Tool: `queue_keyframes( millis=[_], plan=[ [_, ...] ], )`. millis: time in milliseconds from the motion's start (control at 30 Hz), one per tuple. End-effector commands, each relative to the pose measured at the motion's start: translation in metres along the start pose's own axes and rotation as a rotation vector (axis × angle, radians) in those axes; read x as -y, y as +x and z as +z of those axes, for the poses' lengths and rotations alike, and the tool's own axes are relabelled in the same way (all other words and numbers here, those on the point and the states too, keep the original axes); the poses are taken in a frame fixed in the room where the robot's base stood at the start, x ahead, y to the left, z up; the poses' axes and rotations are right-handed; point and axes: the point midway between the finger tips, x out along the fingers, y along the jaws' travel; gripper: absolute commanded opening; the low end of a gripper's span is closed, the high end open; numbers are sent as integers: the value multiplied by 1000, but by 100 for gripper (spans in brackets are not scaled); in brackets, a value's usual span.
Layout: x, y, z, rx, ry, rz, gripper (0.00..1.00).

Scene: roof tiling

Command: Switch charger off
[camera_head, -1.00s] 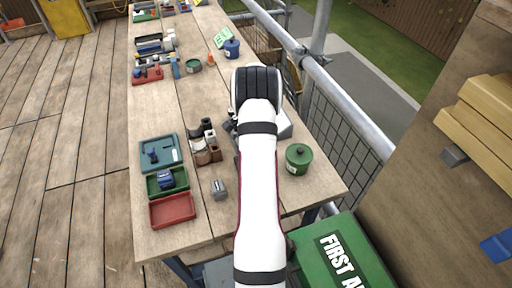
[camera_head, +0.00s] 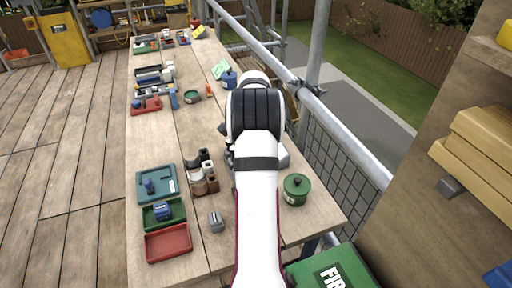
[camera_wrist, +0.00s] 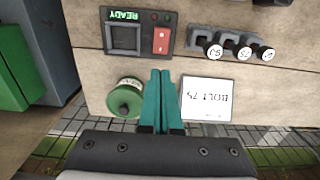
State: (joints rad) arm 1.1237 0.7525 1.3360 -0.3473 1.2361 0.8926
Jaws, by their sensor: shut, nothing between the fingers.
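The charger (camera_wrist: 122,38) is a dark panel in the upper part of the wrist view, with a grey square bay and a green display reading READY. Its red rocker switch (camera_wrist: 162,41) sits on the right side, marked at both ends. A small red light and a green one show above the switch. My gripper (camera_wrist: 162,74) has teal fingers pressed together and empty. In the picture its tips lie just below the switch; I cannot tell whether they touch anything. In the head view my arm hides the gripper, and I cannot make out the charger there.
A green lidded pot (camera_wrist: 125,98) is left of my fingers and a white card reading BOLT 75 (camera_wrist: 207,98) right of them.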

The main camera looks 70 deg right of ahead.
Motion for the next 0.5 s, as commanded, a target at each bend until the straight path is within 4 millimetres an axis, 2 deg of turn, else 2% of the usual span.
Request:
queue_keyframes(
  millis=[100, 200, 333, 500],
  plan=[
    [0, -23, -5, -1, 2, -3, 0],
    [0, -36, -7, 0, 1, -1, 0],
    [0, -45, -8, 0, 2, 0, 0],
    [0, -46, -8, 0, 1, 0, 0]
  ],
)
